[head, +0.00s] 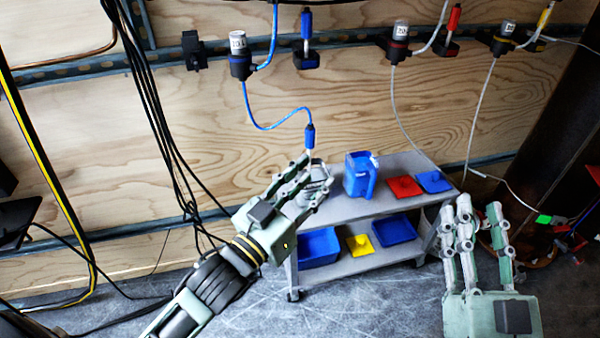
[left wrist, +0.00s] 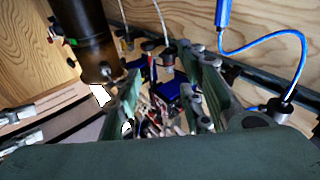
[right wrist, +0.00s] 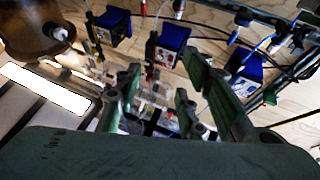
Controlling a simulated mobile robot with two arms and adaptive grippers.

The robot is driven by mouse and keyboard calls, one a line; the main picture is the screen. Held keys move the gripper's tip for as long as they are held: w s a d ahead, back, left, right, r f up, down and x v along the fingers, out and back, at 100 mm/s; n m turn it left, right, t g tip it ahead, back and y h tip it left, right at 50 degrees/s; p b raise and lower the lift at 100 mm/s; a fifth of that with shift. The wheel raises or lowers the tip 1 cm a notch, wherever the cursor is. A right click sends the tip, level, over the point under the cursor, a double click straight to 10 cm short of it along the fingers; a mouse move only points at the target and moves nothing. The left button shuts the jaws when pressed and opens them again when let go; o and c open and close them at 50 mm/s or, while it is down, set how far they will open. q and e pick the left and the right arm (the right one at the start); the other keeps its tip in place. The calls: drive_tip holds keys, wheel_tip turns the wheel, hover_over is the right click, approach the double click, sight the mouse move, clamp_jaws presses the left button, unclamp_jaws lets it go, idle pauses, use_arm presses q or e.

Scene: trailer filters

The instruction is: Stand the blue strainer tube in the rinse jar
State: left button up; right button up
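The blue strainer tube (head: 310,136) hangs upright at the end of a blue hose, above the trolley's left end. It also shows at the top of the left wrist view (left wrist: 224,12). Its thin pale lower part runs down toward the grey, clear-looking rinse jar (head: 319,171); I cannot tell whether its tip is inside. My left gripper (head: 312,180) is open at the jar, its fingers partly covering it. In the left wrist view its fingers are apart, with no tube between them. My right gripper (head: 480,224) is open and empty, right of the trolley.
A blue jug (head: 360,176) stands right of the jar on the grey trolley (head: 400,207), with red (head: 404,187) and blue (head: 434,181) pads. Filter cups (head: 240,62) hang on the wall; black cables hang left.

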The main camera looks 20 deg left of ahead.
use_arm(q)
drive_tip(key=s+d+r+n+t, duration=0.1)
drive_tip(key=s+r+t, duration=0.2)
drive_tip(key=s+r, duration=0.3)
drive_tip(key=shift+s+r+y, duration=0.35)
drive_tip(key=shift+r+y, duration=0.05)
drive_tip(key=shift+r, duration=0.2)
drive_tip(key=shift+d, duration=0.1)
